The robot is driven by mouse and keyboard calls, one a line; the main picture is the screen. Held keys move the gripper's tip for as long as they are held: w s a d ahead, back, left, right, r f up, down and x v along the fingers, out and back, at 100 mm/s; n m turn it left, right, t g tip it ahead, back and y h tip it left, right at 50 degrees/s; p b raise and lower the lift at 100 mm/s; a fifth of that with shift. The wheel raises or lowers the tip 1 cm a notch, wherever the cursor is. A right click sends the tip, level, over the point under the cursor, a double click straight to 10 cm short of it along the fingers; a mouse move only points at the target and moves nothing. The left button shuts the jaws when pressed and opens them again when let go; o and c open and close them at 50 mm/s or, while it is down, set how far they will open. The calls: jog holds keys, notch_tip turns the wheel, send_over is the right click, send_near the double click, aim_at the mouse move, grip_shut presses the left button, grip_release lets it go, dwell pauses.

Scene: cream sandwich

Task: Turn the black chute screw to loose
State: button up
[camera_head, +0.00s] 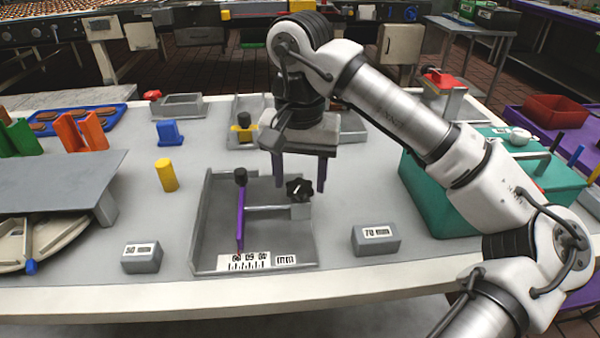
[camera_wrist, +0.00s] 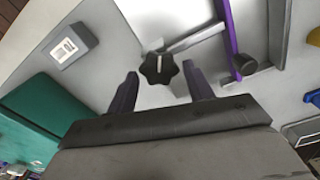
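I see no contact between fingers and screw. The scale label (camera_head: 248,262) is at the tray's front.
Grey blocks labelled 50 (camera_head: 142,257) and 70 (camera_head: 375,240) flank the tray. A yellow cylinder (camera_head: 166,175) stands to its left, and a teal box (camera_head: 440,205) is to the right. Another grey fixture with a yellow part (camera_head: 242,132) stands behind.

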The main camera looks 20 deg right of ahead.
aim_at(300, 184)
jog(key=shift+o, duration=1.1)
notch_tip(300, 184, up, 14)
jog(key=p, duration=1.1)
jog(key=shift+f, duration=0.15)
